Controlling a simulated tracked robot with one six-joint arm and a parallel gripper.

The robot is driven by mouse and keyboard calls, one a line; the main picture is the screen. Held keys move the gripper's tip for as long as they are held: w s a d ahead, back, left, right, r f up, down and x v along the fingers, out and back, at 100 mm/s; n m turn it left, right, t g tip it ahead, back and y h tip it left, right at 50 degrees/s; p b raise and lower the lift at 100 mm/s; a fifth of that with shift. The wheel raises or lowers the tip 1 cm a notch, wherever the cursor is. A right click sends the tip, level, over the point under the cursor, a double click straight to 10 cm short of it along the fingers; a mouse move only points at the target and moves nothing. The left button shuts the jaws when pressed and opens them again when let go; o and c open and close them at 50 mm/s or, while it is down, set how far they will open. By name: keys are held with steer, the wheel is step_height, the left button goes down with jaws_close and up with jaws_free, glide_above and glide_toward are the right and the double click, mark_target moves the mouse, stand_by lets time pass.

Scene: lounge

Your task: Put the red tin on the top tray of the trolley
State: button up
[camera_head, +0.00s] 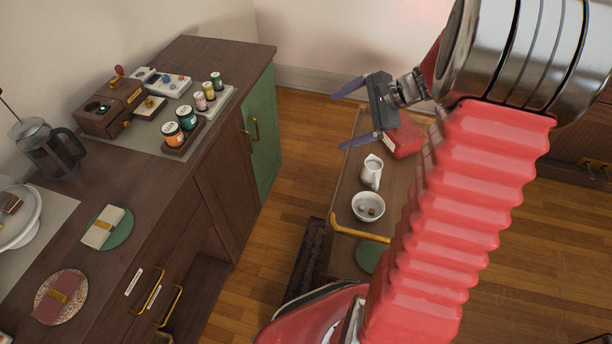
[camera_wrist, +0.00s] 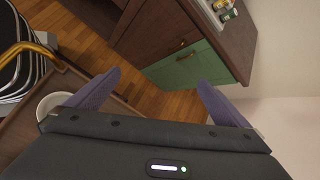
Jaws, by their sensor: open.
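A red box-like thing with a pale edge (camera_head: 405,140), which looks like the red tin, lies on the wooden top tray of the trolley (camera_head: 345,195). My gripper and arm cover part of it. My gripper (camera_head: 350,115) is open with nothing between its fingers. It is above the far end of the trolley, its fingers pointing left toward the cabinet. In the wrist view the two purple fingers (camera_wrist: 160,90) are wide apart, facing the green cabinet door and floor. The red thing does not show in the wrist view.
A white jug (camera_head: 372,172) and a white bowl (camera_head: 368,206) stand on the trolley tray, near its brass handle (camera_head: 360,236). The counter (camera_head: 165,205) at left holds jars, a grinder, a coffee press (camera_head: 48,150) and wrapped packets. Open floor lies between counter and trolley.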

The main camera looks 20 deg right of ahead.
steer(key=s+a+r+n+h, duration=0.3)
steer(key=s+a+r+n, duration=0.2)
steer(key=s+a+n, duration=0.4)
steer(key=s+a+r+n+g+h, duration=0.1)
steer(key=s+a+r+n+h, duration=0.2)
steer(key=s+a+n, duration=0.7)
step_height(320, 180, up, 3)
steer(key=s+a, duration=0.1)
steer(key=s, duration=0.1)
steer(key=shift+s+a+f, duration=0.15)
steer(key=shift+s+a, duration=0.15)
